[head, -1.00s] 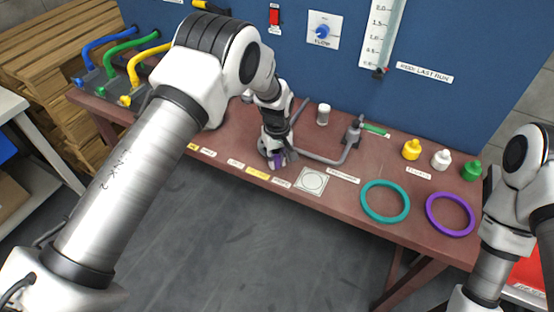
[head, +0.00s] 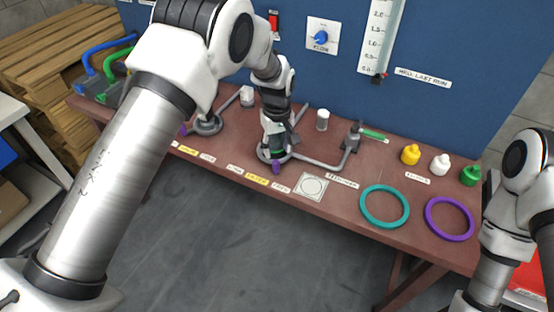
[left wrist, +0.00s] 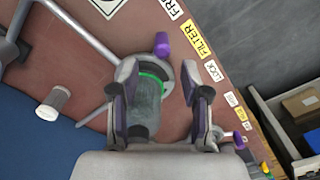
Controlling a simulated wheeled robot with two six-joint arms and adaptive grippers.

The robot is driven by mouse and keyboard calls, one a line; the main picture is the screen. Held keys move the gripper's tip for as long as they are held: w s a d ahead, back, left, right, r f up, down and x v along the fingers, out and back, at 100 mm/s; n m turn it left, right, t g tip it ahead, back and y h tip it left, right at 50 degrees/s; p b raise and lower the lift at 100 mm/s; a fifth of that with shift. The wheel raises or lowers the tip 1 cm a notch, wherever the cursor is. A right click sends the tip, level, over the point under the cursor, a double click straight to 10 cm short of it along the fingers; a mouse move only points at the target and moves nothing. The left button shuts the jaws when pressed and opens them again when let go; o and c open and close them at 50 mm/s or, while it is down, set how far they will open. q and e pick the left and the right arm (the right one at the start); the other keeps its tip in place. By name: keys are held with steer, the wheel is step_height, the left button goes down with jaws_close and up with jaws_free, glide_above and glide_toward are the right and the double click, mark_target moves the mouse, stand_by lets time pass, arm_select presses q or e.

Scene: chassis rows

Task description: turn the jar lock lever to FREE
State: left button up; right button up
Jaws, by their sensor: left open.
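The greenish see-through jar (left wrist: 146,105) with a green ring stands on a round grey base (left wrist: 172,118). My open left gripper (left wrist: 160,92) is over it, one finger on each side; I cannot tell whether they touch it. The lever's purple end (left wrist: 162,45) sticks out toward the table's front edge, on the side of the partly cut-off FREE label (left wrist: 172,8), away from the LOCK label (left wrist: 213,70). In the head view the left gripper (head: 274,148) partly hides the jar, and the purple end (head: 276,168) shows below it. My right gripper is not in view.
A grey pipe (head: 320,163) runs right from the jar's base to a valve. A white-capped cylinder (head: 322,120) stands behind it. Another jar station (head: 207,124) is to the left. Teal (head: 385,206) and purple (head: 450,218) rings lie to the right.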

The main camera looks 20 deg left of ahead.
mark_target(277, 161)
arm_select(q)
step_height(277, 161, up, 5)
steer(key=shift+f, duration=0.15)
stand_by(0.6)
